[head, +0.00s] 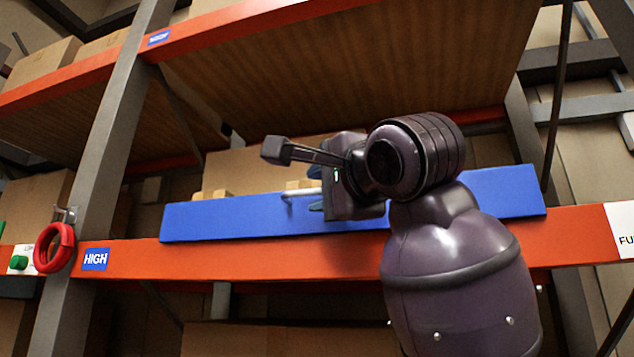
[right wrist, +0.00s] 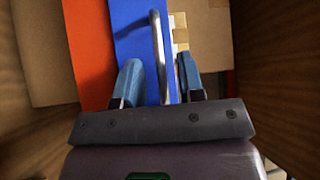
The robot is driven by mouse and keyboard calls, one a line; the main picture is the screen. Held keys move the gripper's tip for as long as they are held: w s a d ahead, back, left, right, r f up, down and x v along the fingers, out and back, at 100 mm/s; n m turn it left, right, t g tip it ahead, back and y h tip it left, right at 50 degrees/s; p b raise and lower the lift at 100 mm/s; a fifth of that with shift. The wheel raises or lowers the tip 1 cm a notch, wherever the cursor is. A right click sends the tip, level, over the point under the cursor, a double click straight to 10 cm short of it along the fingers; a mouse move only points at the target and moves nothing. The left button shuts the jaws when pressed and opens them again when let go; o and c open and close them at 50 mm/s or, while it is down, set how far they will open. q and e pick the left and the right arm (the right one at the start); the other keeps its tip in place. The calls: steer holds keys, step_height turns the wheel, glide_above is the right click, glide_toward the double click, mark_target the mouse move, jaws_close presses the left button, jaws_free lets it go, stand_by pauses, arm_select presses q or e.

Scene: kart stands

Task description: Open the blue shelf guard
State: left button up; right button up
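The blue shelf guard (head: 225,217) is a long flat panel standing along the orange beam at the front of a shelf. Its silver bar handle (head: 300,192) shows just left of my right gripper (head: 318,190). In the right wrist view the handle (right wrist: 159,45) runs between the two blue fingers of my right gripper (right wrist: 160,68). The fingers are apart, one on each side of the bar, with visible gaps. My right wrist and forearm hide part of the guard's right half. My left gripper is not in view.
The orange beam (head: 200,260) carries a blue HIGH label (head: 95,259). A red ring (head: 54,248) hangs on the grey upright (head: 108,170) at left. Cardboard boxes (head: 250,170) stand behind the guard. A wood-bottomed shelf (head: 340,70) is overhead.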

steer(key=shift+x, duration=0.95)
jaws_close()
